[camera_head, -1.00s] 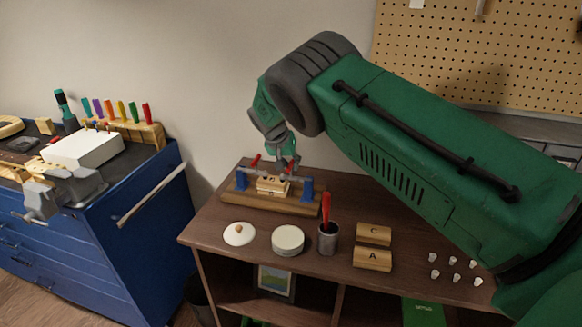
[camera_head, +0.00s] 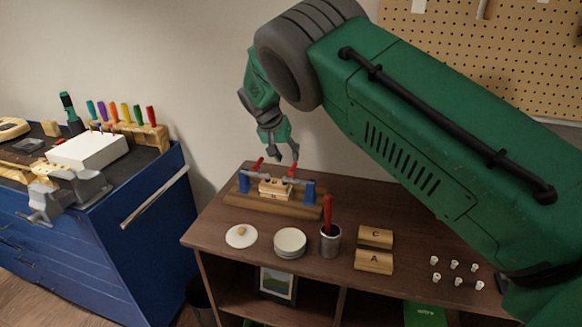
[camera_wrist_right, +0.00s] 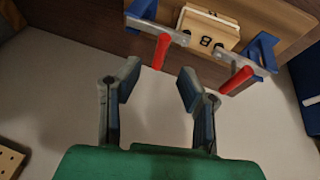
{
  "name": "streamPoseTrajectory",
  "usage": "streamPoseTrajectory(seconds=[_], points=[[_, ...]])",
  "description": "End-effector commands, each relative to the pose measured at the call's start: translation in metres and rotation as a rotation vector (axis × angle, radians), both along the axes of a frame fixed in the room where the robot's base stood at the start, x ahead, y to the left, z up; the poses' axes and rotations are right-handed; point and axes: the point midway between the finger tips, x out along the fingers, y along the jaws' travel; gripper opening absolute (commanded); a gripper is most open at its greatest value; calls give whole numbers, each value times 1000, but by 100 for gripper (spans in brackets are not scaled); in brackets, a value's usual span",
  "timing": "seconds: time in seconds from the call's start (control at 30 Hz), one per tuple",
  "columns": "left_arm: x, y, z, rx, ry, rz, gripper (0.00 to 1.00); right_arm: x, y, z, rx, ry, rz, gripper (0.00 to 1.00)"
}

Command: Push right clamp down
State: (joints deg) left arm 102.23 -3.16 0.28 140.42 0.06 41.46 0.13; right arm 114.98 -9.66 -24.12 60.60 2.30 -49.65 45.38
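The right clamp (camera_head: 292,170) has a red handle and a metal bar on a blue post, on the right of a wooden fixture base (camera_head: 270,204). Its handle sticks up at a tilt. The turned-round wrist view shows this clamp (camera_wrist_right: 161,52) at left and the left clamp (camera_wrist_right: 235,80) at right. In the head view the left clamp (camera_head: 258,164) also has its handle tilted up. A wooden block marked B (camera_wrist_right: 208,30) sits between the posts. My right gripper (camera_head: 282,158) is open and empty just above the fixture; its parted fingers (camera_wrist_right: 157,92) touch neither handle.
A cup with a red tool (camera_head: 329,238), round white discs (camera_head: 290,241), a white lid (camera_head: 241,236), blocks C (camera_head: 375,236) and A (camera_head: 373,261) and several small white pieces (camera_head: 455,265) stand on the brown table (camera_head: 215,232). A blue cabinet (camera_head: 160,235) is at left.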

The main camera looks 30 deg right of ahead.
Motion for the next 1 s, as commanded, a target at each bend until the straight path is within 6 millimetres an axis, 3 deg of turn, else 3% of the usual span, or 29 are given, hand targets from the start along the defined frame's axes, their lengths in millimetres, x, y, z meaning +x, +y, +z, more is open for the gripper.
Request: streamPoseTrajectory(seconds=[0.1, 0.3, 1.0], points=[[0, 1, -1, -1, 0, 1, 81, -2, 13, 21, -2, 0, 2, 33], [1, 0, 0, 0, 0, 1, 81, -5, 22, 39, 0, 2, 1, 33], [4, 0, -1, 0, 3, 0, 81, -6, 24, 43, -2, 2, 1, 33]])
